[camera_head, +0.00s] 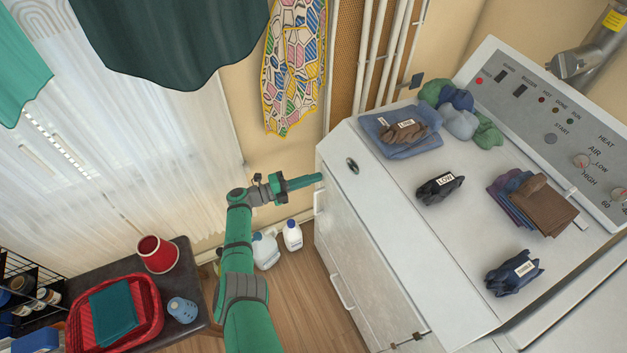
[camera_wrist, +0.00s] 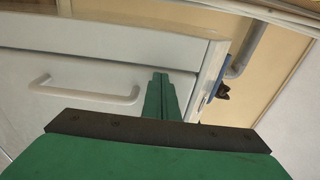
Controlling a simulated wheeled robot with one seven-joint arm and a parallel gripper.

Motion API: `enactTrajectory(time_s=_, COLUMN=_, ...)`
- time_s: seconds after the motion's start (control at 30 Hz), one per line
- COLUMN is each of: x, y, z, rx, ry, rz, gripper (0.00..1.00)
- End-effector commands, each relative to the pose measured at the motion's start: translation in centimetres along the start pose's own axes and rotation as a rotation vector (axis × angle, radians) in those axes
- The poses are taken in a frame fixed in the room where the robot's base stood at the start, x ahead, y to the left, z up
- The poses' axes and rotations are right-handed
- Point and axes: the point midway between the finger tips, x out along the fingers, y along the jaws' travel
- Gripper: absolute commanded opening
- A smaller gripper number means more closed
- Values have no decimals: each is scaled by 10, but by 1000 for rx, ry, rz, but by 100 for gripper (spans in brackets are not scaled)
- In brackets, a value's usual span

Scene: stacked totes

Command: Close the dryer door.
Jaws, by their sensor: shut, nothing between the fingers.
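The white dryer (camera_head: 405,235) fills the right side of the head view, with its control panel at the back. Its front door (camera_head: 358,285) carries a pale bar handle (camera_head: 342,291). In the wrist view the door (camera_wrist: 60,70) and its handle (camera_wrist: 85,95) lie left of my fingers. I cannot tell how far the door stands from the frame. My green gripper (camera_head: 318,178) is shut and empty. Its fingertips are at the dryer's upper left front corner, above the handle; they also show in the wrist view (camera_wrist: 160,76). Whether they touch the dryer is unclear.
Folded clothes (camera_head: 400,130) and several dark bundles lie on the dryer top. White bottles (camera_head: 292,235) stand on the floor beneath my arm. A dark table (camera_head: 185,262) with a red basket (camera_head: 155,300) is at lower left. Wooden floor before the dryer is clear.

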Motion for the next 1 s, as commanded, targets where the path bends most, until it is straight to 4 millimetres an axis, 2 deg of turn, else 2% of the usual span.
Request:
enactTrajectory(time_s=0.03, x=30, y=-4, z=-9, rx=8, ry=40, rz=1, gripper=0)
enactTrajectory(time_s=0.63, x=29, y=-4, z=-10, rx=6, ry=41, rz=0, gripper=0)
enactTrajectory(time_s=0.77, x=10, y=-4, z=-11, rx=5, ry=40, rz=-2, gripper=0)
enactTrajectory(time_s=1.0, x=-49, y=-3, z=-5, rx=2, ry=14, rz=-3, gripper=0)
